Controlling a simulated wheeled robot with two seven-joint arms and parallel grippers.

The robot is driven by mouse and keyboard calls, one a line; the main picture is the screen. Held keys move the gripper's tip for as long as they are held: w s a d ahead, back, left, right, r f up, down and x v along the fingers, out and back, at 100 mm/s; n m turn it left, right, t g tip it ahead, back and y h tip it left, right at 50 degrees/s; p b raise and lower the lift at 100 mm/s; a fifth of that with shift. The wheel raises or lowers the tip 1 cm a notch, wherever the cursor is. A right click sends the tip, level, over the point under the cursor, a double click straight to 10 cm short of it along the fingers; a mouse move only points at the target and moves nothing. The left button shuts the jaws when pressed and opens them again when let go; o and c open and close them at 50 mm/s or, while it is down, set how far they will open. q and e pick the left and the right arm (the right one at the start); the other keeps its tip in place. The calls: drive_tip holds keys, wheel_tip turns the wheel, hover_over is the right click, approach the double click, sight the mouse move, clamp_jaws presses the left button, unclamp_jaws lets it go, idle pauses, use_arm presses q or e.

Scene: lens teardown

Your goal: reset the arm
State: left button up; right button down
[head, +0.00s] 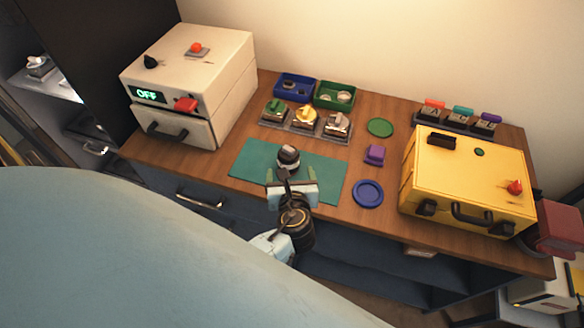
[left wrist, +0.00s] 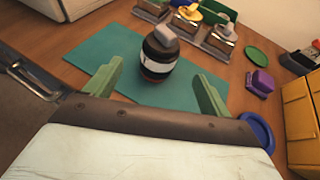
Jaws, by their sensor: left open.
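My left gripper (head: 291,178) is at the front of the teal mat (head: 330,183), its green fingers spread wide. In the left wrist view the open fingers (left wrist: 158,88) show with nothing between their tips. A dark lens with a grey top (head: 288,158) stands upright on the mat just past the fingers. It also shows in the left wrist view (left wrist: 158,62), apart from both fingers. My right gripper is in neither view.
A white box (head: 225,85) with a drawer stands at left, a yellow case (head: 470,180) at right. Blue (head: 283,94) and green (head: 322,103) bins and a holder with coloured-topped pieces (head: 305,115) stand behind the mat. A purple block (head: 375,154), green disc (head: 380,127) and blue dish (head: 368,193) lie right.

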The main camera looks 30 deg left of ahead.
use_arm(q)
drive_tip(key=v, duration=0.6)
drive_tip(key=shift+s+d+r, duration=0.1)
drive_tip(key=shift+r, duration=0.05)
drive_tip(key=s+a+n+g+h, duration=0.3)
drive_tip(key=s+a+n+g, duration=0.3)
drive_tip(key=n, duration=0.9)
drive_tip(key=s+d+r+n+g+h, duration=0.2)
drive_tip(key=s+d+n+h, duration=0.3)
drive_tip(key=s+n, duration=0.55)
wheel_tip(320, 180, down, 28)
drive_tip(key=n+b, duration=0.1)
drive_tip(key=b, duration=0.4)
drive_tip(key=s+a+f+g+b, duration=0.2)
drive_tip(key=s+a+f+b, duration=0.1)
drive_tip(key=s+f, duration=1.3)
wheel_tip(320, 180, down, 4)
drive_tip(key=shift+s+r+b, duration=0.15)
drive_tip(key=shift+s+b, duration=0.1)
drive_tip(key=shift+b, duration=0.25)
